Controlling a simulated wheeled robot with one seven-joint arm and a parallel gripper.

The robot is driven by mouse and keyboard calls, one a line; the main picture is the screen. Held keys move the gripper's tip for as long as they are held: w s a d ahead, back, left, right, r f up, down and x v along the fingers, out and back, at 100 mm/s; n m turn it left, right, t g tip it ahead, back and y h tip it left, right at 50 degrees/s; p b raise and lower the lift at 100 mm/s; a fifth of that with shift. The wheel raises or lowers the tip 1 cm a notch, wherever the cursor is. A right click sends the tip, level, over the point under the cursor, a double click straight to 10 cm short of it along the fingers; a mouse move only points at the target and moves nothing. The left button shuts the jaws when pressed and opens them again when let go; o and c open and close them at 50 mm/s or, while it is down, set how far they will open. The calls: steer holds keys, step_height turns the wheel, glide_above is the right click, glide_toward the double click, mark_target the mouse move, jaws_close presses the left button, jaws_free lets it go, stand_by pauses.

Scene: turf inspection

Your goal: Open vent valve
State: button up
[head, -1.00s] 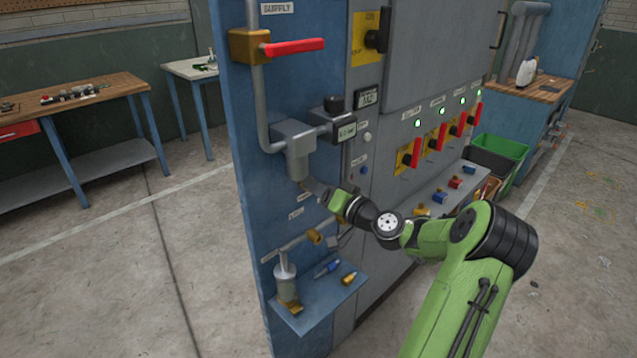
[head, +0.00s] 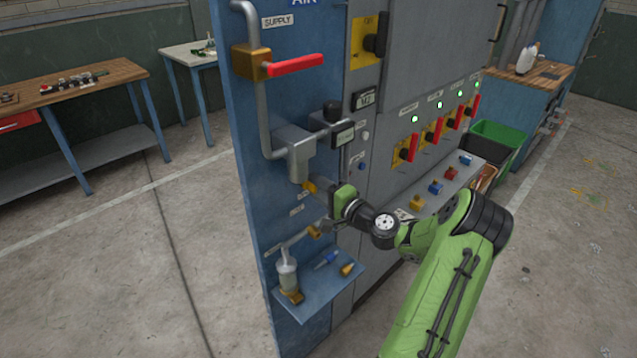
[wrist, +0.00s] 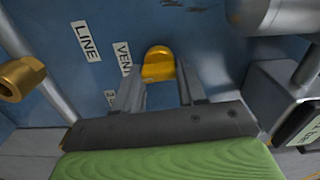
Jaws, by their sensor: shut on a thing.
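The vent valve is a small yellow-brass handle (wrist: 158,64) with a rounded end, on the blue panel beside the VENT label (wrist: 123,58) in the wrist view. In the head view the yellow handle (head: 310,187) shows just below the grey regulator body. My gripper (wrist: 160,92) has one finger on each side of the handle and is shut on it. In the head view my gripper (head: 322,197) reaches in from the right, and its fingertips are small and partly hidden. The valve's body behind the handle is hidden.
A red supply lever (head: 296,65) sits above on the panel. The grey regulator (head: 296,150) is close over my gripper. Below are a brass fitting (head: 314,231) and a small blue shelf (head: 318,290) with loose parts. Red-handled switches (head: 412,146) stand to the right.

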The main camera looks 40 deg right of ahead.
steer(key=shift+r+m, duration=0.15)
steer(key=shift+m, duration=0.25)
steer(key=o, duration=0.9)
steer(key=shift+o, duration=0.8)
steer(key=shift+w+d, duration=0.1)
steer(key=s, duration=1.5)
steer(key=shift+s+d, duration=0.2)
steer(key=shift+s, duration=0.2)
